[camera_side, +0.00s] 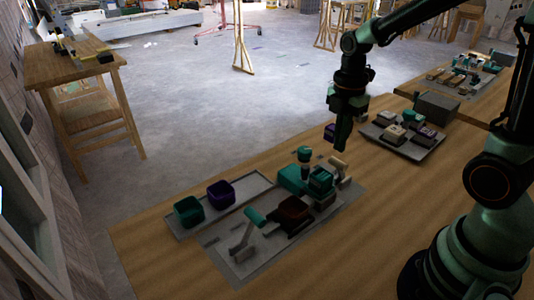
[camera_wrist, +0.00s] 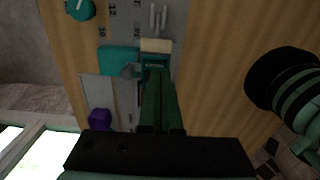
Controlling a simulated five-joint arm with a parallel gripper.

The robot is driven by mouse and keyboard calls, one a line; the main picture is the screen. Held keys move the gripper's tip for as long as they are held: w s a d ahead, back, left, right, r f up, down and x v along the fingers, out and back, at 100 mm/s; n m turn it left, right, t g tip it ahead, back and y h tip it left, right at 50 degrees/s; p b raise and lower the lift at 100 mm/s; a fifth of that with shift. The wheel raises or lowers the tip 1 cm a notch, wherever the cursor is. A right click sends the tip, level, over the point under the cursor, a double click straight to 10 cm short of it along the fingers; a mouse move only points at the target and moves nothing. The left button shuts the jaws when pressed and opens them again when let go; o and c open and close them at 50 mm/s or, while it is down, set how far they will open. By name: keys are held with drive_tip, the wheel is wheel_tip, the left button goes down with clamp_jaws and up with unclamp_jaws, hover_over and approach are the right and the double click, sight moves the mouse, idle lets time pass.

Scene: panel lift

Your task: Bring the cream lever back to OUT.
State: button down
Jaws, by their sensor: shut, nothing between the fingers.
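The cream lever (camera_side: 338,163) stands at the right end of the grey panel (camera_side: 237,268) in the side view, beside a teal block. A cream bar, likely its handle, shows just beyond my fingertips in the wrist view (camera_wrist: 156,45). My gripper (camera_side: 341,146) is shut and empty, pointing down above and close to the lever; in the wrist view its fingers (camera_wrist: 156,74) hide part of the panel below. I cannot tell whether they touch the lever. The OUT marking is too small to read.
Another tray of blocks (camera_side: 411,149) and a grey box (camera_side: 437,107) stand behind, right.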

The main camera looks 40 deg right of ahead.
sight(336, 164)
wheel_tip(336, 164, down, 7)
drive_tip(key=shift+a+r, duration=0.15)
